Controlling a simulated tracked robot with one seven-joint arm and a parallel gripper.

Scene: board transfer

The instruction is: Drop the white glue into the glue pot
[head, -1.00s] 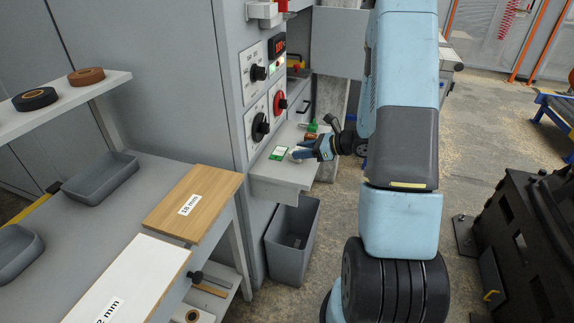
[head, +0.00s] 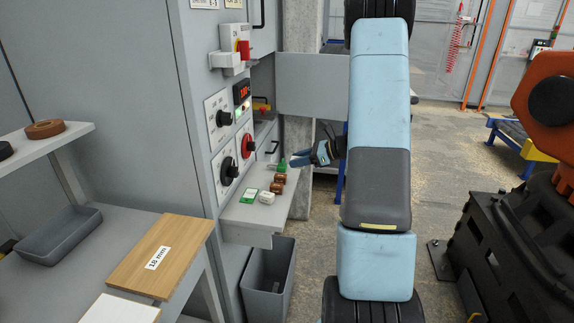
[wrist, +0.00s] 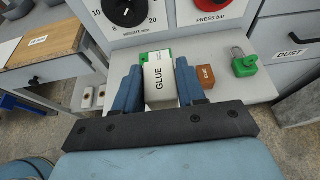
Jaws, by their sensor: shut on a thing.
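My gripper (wrist: 160,85) has blue fingers shut on a white block with the word GLUE (wrist: 160,84), seen in the wrist view. A brown labelled block (wrist: 205,76) also shows in the wrist view, right of my fingers. I cannot identify the glue pot in either view.
A green-and-white card (head: 249,195) lies on the shelf. A green padlock (wrist: 243,63) stands beyond the brown block. Control knobs (head: 229,170) face the shelf. A grey bin (head: 268,280) stands below, and a wood board (head: 160,255) lies on the bench at left.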

